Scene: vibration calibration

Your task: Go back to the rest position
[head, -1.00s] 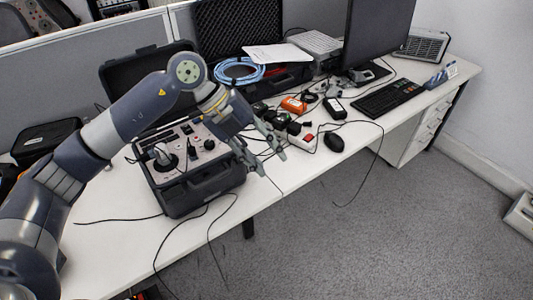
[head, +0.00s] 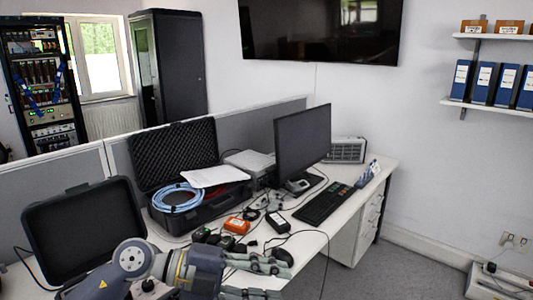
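My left gripper (head: 283,281) is low in the head view, over the front part of the desk. Its fingers point right and stand apart, open, with nothing seen between them. My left wrist and forearm cover most of the open black calibrator case, whose raised lid (head: 82,229) shows at the left. A black knob of the case's panel (head: 147,286) shows just below my arm. The mouse (head: 283,256) appears just above the upper finger; I cannot tell the gap. My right gripper is not in view.
The white desk (head: 308,236) carries an orange box (head: 237,225), a black adapter, cables, a keyboard (head: 323,203), a monitor (head: 302,143) and a foam-lined case (head: 172,153) with a blue cable coil (head: 177,198). Grey partitions stand behind. Floor shows at the lower right.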

